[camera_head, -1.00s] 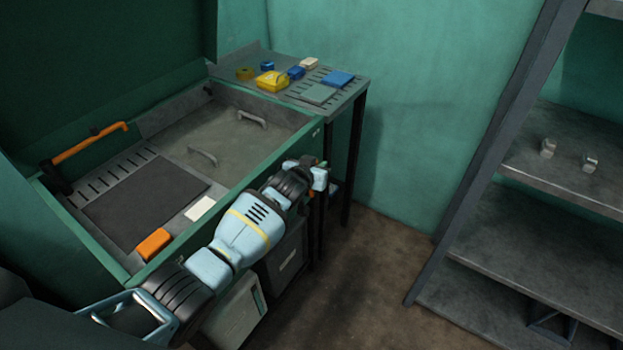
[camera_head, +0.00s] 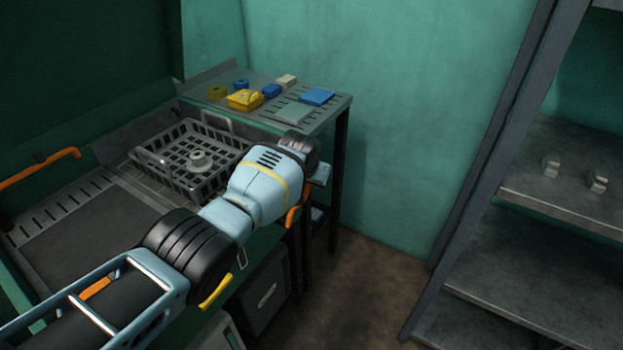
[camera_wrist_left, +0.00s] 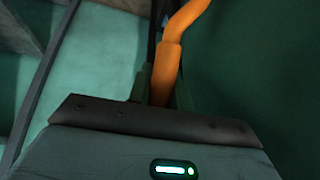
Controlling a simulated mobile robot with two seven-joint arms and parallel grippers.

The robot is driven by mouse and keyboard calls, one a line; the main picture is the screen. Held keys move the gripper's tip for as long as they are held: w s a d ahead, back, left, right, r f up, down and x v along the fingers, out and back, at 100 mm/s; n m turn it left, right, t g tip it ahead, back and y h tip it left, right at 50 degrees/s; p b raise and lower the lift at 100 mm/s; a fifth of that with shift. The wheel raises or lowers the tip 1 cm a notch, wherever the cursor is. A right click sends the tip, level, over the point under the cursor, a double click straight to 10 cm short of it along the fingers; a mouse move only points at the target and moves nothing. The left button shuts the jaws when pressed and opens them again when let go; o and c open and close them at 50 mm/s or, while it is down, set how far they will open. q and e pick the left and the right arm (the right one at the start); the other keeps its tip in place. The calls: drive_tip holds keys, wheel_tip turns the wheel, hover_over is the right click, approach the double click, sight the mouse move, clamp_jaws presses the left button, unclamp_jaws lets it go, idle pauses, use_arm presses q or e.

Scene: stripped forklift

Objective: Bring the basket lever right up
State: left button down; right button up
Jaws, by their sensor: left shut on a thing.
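The basket lever (camera_wrist_left: 168,72), an orange bent bar, stands between the fingers of my left gripper (camera_wrist_left: 159,88) in the left wrist view. The gripper is shut on it. In the head view my left arm reaches over the washer's front edge, and its gripper end (camera_head: 318,173) is outside the right front corner; the fingers are mostly hidden there. The grey mesh basket (camera_head: 182,178) sits raised in the tank, its rim and walls showing, with a grey round part (camera_head: 200,160) inside. My arm covers its near right side. My right gripper is not in view.
A slotted side table (camera_head: 335,108) behind holds a yellow box (camera_head: 244,99) and several small blue and grey items. A dark mat (camera_head: 85,240) lies left of the basket. Another orange handle (camera_head: 38,167) is at far left. Grey shelving (camera_head: 560,205) stands right, with open floor between.

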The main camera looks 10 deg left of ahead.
use_arm(q)
drive_tip(key=shift+w+d+f+g, duration=0.1)
drive_tip(key=shift+w+f+g, duration=0.05)
drive_tip(key=shift+w+g, duration=0.15)
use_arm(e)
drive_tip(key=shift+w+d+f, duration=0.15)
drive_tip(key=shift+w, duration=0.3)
use_arm(q)
drive_tip(key=c, duration=1.3)
unclamp_jaws()
drive_tip(key=shift+f, duration=0.1)
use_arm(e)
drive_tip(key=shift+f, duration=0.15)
